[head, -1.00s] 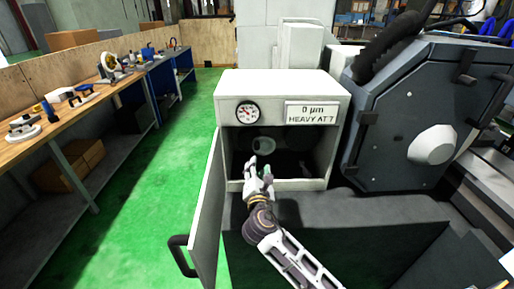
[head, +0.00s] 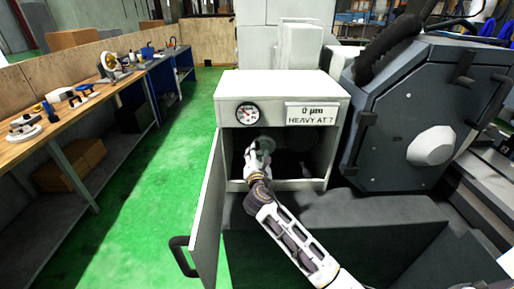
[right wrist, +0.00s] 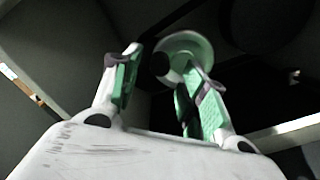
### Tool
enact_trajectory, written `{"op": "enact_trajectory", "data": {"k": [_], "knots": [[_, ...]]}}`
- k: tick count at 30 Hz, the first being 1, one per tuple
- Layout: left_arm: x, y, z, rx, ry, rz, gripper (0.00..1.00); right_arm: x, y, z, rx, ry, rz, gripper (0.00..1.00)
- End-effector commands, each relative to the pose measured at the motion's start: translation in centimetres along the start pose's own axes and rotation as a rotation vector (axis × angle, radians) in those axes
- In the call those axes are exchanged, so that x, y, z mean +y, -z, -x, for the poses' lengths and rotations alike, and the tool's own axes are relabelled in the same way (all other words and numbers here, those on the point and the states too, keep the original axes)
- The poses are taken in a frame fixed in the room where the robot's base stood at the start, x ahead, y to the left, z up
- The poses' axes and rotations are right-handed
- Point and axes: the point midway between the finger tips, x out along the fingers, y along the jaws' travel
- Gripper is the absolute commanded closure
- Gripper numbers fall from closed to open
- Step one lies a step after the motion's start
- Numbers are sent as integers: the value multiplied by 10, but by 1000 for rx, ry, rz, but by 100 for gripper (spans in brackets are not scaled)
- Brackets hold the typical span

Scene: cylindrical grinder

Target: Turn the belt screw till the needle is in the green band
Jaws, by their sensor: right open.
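The white cabinet (head: 282,83) has a round gauge (head: 248,114) on its front; the needle's place against any green band is too small to tell. Inside the open cabinet a pale round pulley (head: 268,146) shows behind my right gripper (head: 258,146). In the right wrist view the pulley (right wrist: 190,52) lies just beyond the fingertips of the right gripper (right wrist: 165,75), which is open and empty, with green pads on its fingers. A dark round part sits at the pulley's left. I cannot make out the belt screw for sure. My left gripper is not in view.
The cabinet door (head: 207,215) stands open on the left, with a dark handle (head: 182,256). A dark grey machine housing (head: 430,120) stands at the right. A workbench (head: 85,95) runs along the left.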

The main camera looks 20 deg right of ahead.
Motion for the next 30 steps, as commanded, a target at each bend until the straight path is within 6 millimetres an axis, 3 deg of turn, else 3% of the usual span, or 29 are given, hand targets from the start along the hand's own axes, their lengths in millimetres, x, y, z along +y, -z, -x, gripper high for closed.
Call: {"op": "enact_trajectory", "data": {"k": [13,27,30], "knots": [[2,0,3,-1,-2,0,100,0,0,-40,0,0,0,56],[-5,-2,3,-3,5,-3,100,0,0,-46,1,0,0,56],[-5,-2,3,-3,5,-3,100,0,0,-46,1,0,0,67]]}}
